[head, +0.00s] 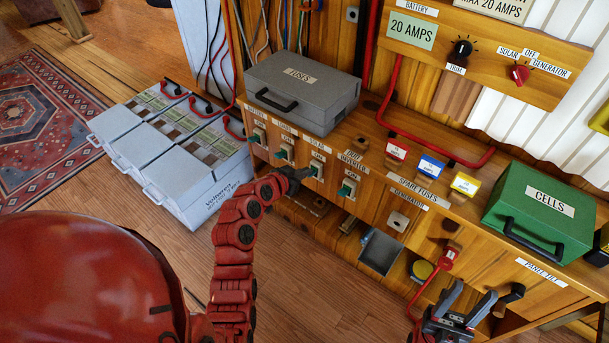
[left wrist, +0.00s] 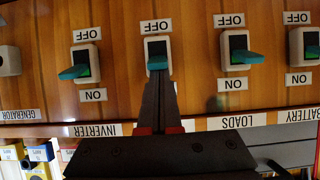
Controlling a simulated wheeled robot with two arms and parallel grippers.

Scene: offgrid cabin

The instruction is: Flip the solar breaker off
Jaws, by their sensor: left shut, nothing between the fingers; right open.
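The solar breaker (head: 318,167), a white switch with a teal lever, is third from the left in the row on the wooden panel. In the left wrist view, which is upside down, the solar breaker (left wrist: 157,47) has OFF above it, and its lever lies at the ON side. My left gripper (head: 304,173) is shut and empty, with its fingertips (left wrist: 159,76) right at that lever; I cannot tell whether they touch. They hide the solar label and ON mark there. My right gripper (head: 466,303) is open and empty at the lower right.
The loads breaker (head: 285,151) and inverter breaker (head: 348,187) flank it closely; the battery breaker (head: 259,136) is further left. A grey fuses box (head: 318,112) and green cells box (head: 535,195) stand on the shelf above. White batteries (head: 200,190) stand on the floor at left.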

